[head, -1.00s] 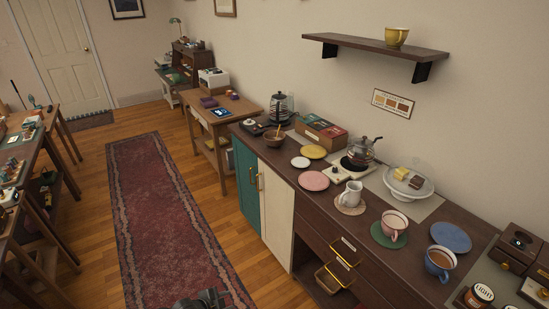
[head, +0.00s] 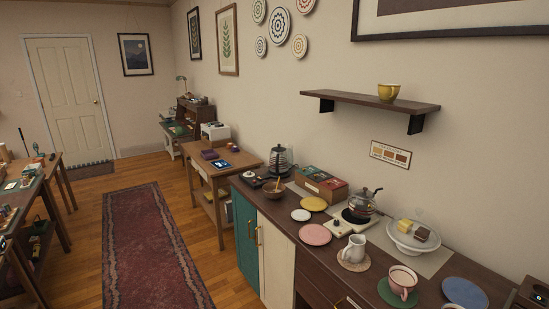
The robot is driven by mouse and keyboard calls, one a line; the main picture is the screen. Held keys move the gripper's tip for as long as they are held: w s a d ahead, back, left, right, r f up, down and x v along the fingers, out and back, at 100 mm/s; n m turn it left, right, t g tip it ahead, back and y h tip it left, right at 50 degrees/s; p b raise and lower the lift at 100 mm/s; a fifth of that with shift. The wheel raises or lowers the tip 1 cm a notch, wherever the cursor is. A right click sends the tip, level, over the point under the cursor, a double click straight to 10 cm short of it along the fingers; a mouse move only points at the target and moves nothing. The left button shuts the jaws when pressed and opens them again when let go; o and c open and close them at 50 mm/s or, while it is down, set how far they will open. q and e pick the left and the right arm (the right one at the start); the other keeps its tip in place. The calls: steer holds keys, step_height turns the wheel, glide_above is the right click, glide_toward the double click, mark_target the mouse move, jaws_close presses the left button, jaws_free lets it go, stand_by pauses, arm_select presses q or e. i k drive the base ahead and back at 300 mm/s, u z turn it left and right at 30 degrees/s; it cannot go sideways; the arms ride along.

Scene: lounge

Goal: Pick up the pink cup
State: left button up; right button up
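The pink cup (head: 402,281) stands upright on a green round mat (head: 393,293) at the lower right of the head view, on the dark counter. Its handle faces the front edge, and its inside looks pale. Neither of my grippers is in the head view.
A white pitcher (head: 353,249) on a woven mat stands left of the cup, and a blue plate (head: 465,292) lies to its right. Behind are a cake stand (head: 412,238) and a kettle (head: 362,203). A wall shelf (head: 372,101) juts out above. The floor by the red rug (head: 153,248) is clear.

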mark_target(403, 280)
steer(key=z, duration=0.7)
